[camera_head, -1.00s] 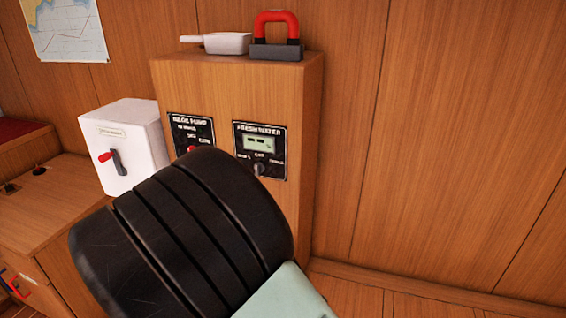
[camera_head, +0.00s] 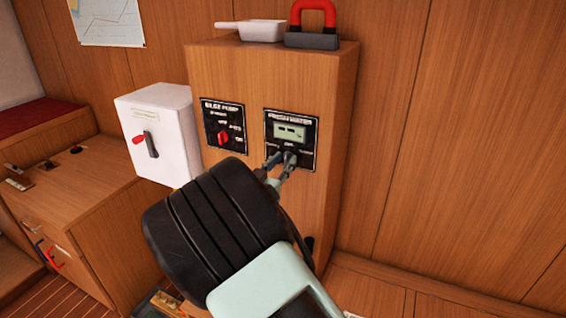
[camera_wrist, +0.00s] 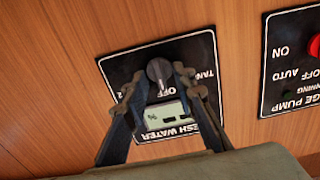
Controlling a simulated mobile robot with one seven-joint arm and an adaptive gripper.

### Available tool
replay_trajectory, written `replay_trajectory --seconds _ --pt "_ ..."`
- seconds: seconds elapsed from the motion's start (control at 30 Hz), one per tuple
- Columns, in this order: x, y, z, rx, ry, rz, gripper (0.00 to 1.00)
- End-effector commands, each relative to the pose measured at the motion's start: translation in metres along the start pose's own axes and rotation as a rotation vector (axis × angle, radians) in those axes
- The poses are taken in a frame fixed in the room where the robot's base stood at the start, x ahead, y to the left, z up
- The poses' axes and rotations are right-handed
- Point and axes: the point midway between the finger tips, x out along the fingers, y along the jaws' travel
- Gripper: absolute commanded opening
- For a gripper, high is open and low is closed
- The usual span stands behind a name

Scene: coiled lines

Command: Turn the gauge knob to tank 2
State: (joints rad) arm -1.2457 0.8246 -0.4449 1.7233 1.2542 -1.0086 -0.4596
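The fresh water gauge panel (camera_head: 308,119) is a black plate with a small display on the front of the wooden cabinet. It appears upside down in the wrist view (camera_wrist: 117,72). Its dark round gauge knob (camera_wrist: 159,69) sits beside the OFF label, and its ridge seems to run towards OFF. A TANK label shows to the right of the knob in the wrist view; the left label is largely hidden by a finger. My gripper (camera_wrist: 160,75) is open, with one fingertip on each side of the knob. It also shows at the panel in the head view (camera_head: 280,170).
The bilge pump panel (camera_head: 214,113) with its red knob (camera_head: 223,138) is just left. A white switch box (camera_head: 170,118) stands farther left. A white scoop (camera_head: 250,31) and a red-handled object (camera_head: 313,42) lie on the cabinet top. The right wall is bare.

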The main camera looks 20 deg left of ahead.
Motion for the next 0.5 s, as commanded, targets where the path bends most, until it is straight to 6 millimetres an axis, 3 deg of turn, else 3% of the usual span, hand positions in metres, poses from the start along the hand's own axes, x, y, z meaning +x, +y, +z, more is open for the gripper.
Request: replay_trajectory --seconds 0.23,0.43,0.5 --pt "0.0008 0.0001 0.0 0.0 0.0 0.0 0.25" --pt "0.0007 0.0001 0.0 0.0 0.0 0.0 0.03" --pt "0.0006 0.0001 0.0 0.0 0.0 0.0 0.0"
